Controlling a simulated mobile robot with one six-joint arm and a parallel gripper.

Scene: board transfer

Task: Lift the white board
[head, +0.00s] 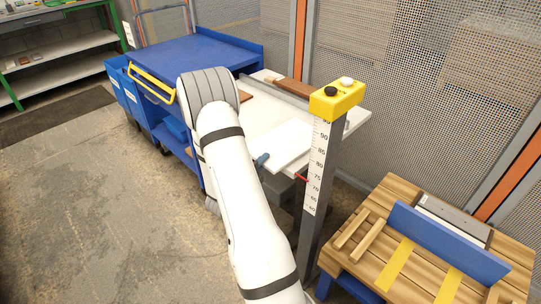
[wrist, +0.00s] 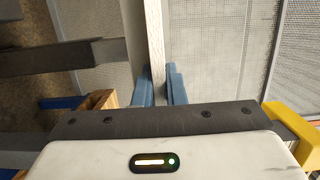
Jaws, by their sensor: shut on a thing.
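The white board (head: 285,147) is a flat pale panel at the near edge of a white table (head: 255,115) in the head view. My gripper (head: 262,160) is at the board's near left edge, partly hidden behind my white arm. In the wrist view the board (wrist: 156,40) shows edge-on as a narrow pale strip. The two blue-grey fingertips of my gripper (wrist: 161,85) stand on either side of it, closed on the edge. I cannot tell whether the board touches the tabletop.
A grey post with a height scale and yellow cap (head: 338,100) stands close to the board's right. A wooden workbench (head: 365,262) with a blue upright panel is at lower right. A blue cart (head: 195,58) stands behind my arm. The floor at left is clear.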

